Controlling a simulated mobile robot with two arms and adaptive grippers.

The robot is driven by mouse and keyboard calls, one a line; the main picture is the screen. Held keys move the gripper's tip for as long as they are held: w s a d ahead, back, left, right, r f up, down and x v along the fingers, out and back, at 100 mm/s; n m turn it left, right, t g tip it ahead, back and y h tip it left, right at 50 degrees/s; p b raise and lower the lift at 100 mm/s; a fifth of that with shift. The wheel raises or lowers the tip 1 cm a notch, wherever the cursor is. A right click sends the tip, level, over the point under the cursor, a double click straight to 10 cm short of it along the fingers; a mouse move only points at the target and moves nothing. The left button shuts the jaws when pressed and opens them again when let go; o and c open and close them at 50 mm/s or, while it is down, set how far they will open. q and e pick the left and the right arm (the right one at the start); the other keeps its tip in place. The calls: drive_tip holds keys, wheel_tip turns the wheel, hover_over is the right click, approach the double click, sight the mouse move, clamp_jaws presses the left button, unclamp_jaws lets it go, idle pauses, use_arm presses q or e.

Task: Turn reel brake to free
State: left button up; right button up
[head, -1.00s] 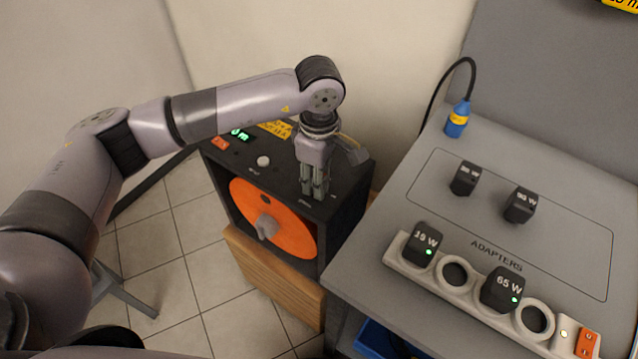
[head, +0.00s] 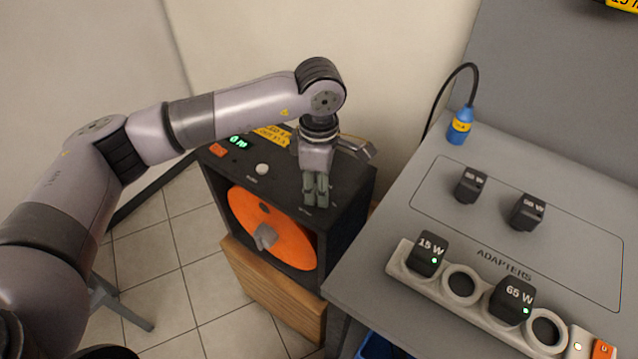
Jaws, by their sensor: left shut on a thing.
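The cable reel is a black box (head: 337,252) with an orange disc (head: 287,238) and a grey crank knob (head: 264,237) on its front. Its top carries a white round button (head: 262,169), an orange switch (head: 217,149) and a small green display (head: 238,141). My left gripper (head: 315,201) points down at the right part of the box top, its fingers shut on the brake knob there. The fingers hide most of that knob, so I cannot read its setting. My right gripper is not in view.
A grey table (head: 400,221) stands to the right with a white socket strip (head: 428,288), several black adapters and a blue plug (head: 459,126) on a black cable. The reel sits on a wooden stand (head: 270,291). Tiled floor lies left of it.

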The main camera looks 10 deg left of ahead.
use_arm(q)
drive_tip(key=o, duration=1.1)
drive_tip(key=shift+o, duration=0.2)
wheel_tip(320, 180, up, 12)
